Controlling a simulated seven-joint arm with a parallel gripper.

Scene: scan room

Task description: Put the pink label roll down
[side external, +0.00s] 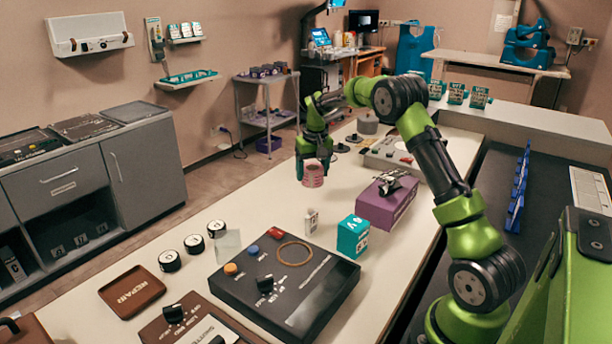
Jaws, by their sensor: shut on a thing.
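The pink label roll (313,174) is at the lower end of my gripper (313,163), over the far half of the long pale table. My gripper points down and is shut on the roll. The fingers are small and dark in this view. I cannot tell whether the roll touches the tabletop or hangs just above it.
A purple box (386,204) and a teal box (352,237) stand right of and nearer than the roll. A black control panel (283,284) and a brown tray (132,291) lie nearer. Several black-and-white rolls (194,244) stand at left. Pale table surface (262,205) is clear left of the roll.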

